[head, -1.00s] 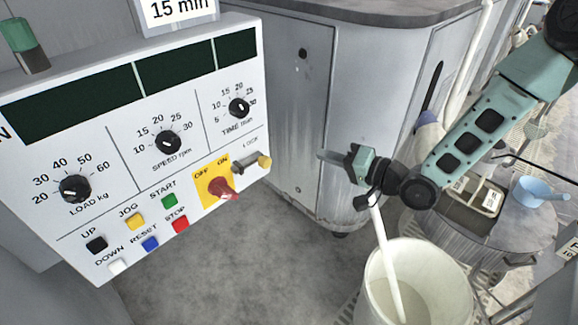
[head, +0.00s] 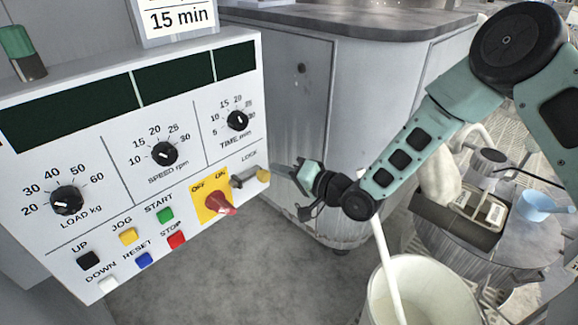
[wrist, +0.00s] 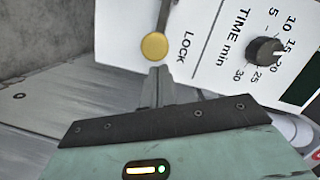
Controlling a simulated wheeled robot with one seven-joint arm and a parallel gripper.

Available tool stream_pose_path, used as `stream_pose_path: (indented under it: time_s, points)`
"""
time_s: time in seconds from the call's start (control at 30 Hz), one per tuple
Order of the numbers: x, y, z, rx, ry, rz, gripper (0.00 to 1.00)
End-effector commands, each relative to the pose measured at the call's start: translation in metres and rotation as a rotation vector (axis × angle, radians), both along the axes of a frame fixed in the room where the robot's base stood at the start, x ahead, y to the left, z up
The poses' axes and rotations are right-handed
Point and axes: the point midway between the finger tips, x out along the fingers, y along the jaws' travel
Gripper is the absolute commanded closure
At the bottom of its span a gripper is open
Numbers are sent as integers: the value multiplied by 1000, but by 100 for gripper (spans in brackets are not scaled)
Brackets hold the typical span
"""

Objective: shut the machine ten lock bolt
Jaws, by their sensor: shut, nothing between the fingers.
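The lock bolt (head: 246,179) is a small dark metal bolt under the LOCK label on the right edge of the white control panel (head: 190,90). Its round brass knob (head: 263,176) is at its right end. In the wrist view the brass knob (wrist: 154,46) is just beyond my fingertips, with the bolt's rod (wrist: 163,14) running up from it. My gripper (head: 279,168) is shut and empty, just right of the knob and pointing left at the panel. In the wrist view my gripper (wrist: 158,72) shows its fingers together; I cannot tell if they touch the knob.
A red rotary switch (head: 219,203) on a yellow plate sits left of the bolt. Coloured buttons (head: 165,215) and dials (head: 164,153) fill the panel. A grey cabinet (head: 300,110) stands behind my gripper. A white bucket (head: 420,275) with a stick is at lower right.

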Motion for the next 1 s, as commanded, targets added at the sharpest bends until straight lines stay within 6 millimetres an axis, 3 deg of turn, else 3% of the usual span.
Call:
stream_pose_path:
  time_s: [0.3,0.6,1.0]
  points:
    - [-1,1,0,0,0,0,100]
    - [-34,29,0,1,1,2,100]
    - [-39,33,0,0,0,4,100]
